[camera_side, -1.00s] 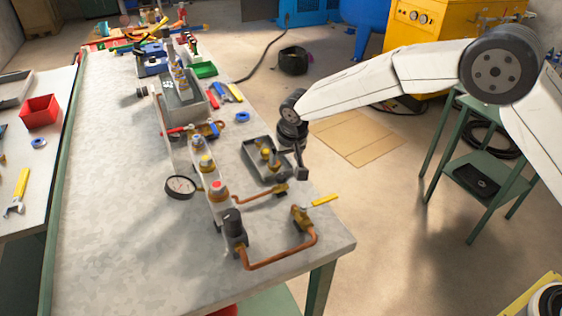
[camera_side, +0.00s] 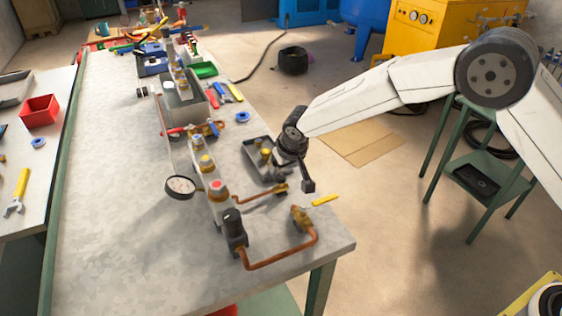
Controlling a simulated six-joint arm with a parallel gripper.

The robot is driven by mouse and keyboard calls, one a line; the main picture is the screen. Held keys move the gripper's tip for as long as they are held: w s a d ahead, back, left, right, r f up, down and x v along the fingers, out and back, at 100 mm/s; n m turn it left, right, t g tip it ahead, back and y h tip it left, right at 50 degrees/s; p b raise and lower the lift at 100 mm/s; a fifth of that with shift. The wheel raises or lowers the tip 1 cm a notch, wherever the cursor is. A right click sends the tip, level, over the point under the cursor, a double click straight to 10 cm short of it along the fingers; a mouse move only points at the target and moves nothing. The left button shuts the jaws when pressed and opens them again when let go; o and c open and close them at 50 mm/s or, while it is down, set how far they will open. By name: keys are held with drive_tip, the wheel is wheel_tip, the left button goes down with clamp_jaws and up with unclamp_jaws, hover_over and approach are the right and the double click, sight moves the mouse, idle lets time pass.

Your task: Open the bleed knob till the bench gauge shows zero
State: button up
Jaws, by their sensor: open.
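A round gauge (camera_side: 181,187) with a dark rim stands at the left side of a pale manifold block (camera_side: 213,203) on the bench; its needle is too small to read. Coloured caps or knobs, including a red one (camera_side: 217,185) and a yellow one (camera_side: 204,161), top the manifold, and a black knob (camera_side: 232,219) stands at its near end. I cannot tell which is the bleed knob. My gripper (camera_side: 294,182) is open, with nothing seen in it, at the bench's right edge beside a dark tray (camera_side: 259,152), right of the manifold and apart from the knobs. The arm's end partly hides the tray.
Copper pipes (camera_side: 284,260) with brass fittings run right of the manifold. A yellow strip (camera_side: 325,199) lies near the bench's right edge. Bins and tools crowd the far end of the bench (camera_side: 110,220). Its left part is clear.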

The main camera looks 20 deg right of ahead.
sight(281, 176)
drive_tip(key=shift+x, duration=2.4)
clamp_jaws()
